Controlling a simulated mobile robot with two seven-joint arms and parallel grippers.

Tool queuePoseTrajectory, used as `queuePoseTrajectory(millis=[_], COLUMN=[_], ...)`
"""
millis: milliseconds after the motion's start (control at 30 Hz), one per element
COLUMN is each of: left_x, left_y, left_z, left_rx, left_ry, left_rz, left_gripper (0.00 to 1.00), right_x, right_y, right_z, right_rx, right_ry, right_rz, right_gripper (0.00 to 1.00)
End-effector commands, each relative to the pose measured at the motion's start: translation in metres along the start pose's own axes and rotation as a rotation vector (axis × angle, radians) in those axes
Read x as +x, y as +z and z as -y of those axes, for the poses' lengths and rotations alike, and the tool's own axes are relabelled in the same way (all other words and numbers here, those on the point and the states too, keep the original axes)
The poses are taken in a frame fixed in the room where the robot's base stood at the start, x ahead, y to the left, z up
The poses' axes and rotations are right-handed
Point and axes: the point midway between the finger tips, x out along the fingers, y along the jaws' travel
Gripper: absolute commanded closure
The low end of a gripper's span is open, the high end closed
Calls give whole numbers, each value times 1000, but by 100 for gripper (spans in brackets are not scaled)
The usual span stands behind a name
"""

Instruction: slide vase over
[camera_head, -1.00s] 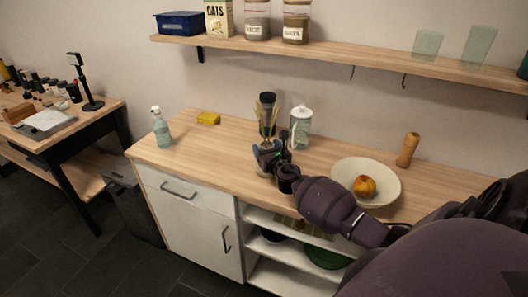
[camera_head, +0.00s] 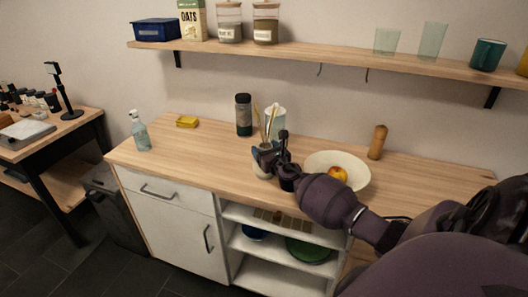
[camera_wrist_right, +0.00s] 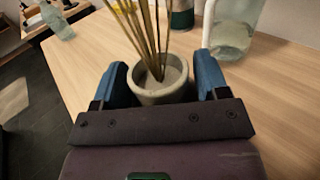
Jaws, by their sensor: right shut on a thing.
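The vase is a pale grey pot (camera_head: 262,172) holding several thin tan stems, on the wooden counter in the head view. My right gripper (camera_head: 267,157) is shut on it and partly hides it. In the right wrist view the vase (camera_wrist_right: 160,88) sits upright between the two blue fingers of my right gripper (camera_wrist_right: 165,80), with its stems rising out of the top. Whether its base touches the counter is hidden. My left gripper is not in view.
A dark canister (camera_head: 243,115) and a glass pitcher (camera_head: 277,122) stand behind the vase. A cream bowl (camera_head: 350,168) with a fruit is close on the right, with a wooden mill (camera_head: 377,142) beyond. A spray bottle (camera_head: 139,132) and yellow sponge (camera_head: 187,121) stand left. The counter's left part is mostly clear.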

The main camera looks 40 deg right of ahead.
Motion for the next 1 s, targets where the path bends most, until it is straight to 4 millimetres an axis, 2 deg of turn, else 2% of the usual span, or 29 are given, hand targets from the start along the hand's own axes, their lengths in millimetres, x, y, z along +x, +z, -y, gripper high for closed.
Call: queuePoseTrajectory(millis=[367, 400, 567, 867, 1000], left_x=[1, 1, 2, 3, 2], left_y=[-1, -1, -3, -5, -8], left_z=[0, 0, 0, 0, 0], left_rx=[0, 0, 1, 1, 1], left_ry=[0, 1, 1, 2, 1], left_rz=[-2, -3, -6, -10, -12], left_gripper=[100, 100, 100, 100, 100], right_x=[0, 0, 0, -1, -10], right_y=[0, 0, 0, 0, 1], right_z=[1, 1, 1, 1, 1], right_rx=[0, 0, 0, 0, -1], right_ry=[0, 0, 0, 1, 1], right_rz=[0, 0, 0, 0, 1], right_gripper=[70, 26, 3, 3, 3])
